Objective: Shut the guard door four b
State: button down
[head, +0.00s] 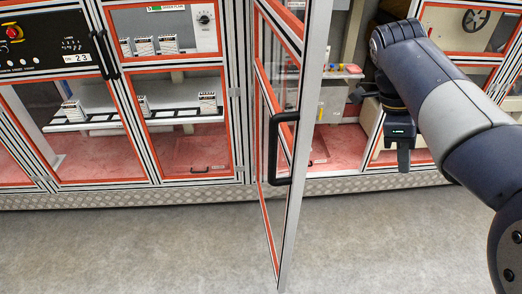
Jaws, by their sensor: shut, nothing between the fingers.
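The guard door (290,200) stands open in the head view, swung out towards me from the machine front. It has a light metal frame with an orange-red edge and a clear pane. Its black handle (273,148) is on the side facing left. My gripper (404,158) is to the right of the door, pointing down, shut and empty. It is apart from the door and in front of the machine's opening. No label "four b" can be read on the door.
Closed framed panels (185,120) with white boxes on shelves stand on the left. A dark control panel (50,45) with a red button is at the upper left. A tread-plate plinth (130,198) runs along the bottom. The grey floor (130,250) in front is clear.

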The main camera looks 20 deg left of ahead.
aim_at(306, 44)
jog(key=k+j+z, duration=0.15)
jog(key=j, duration=0.25)
jog(key=k+j+u, duration=0.2)
jog(key=i+j+u, duration=0.3)
jog(key=j, duration=0.25)
jog(key=i+j, duration=0.15)
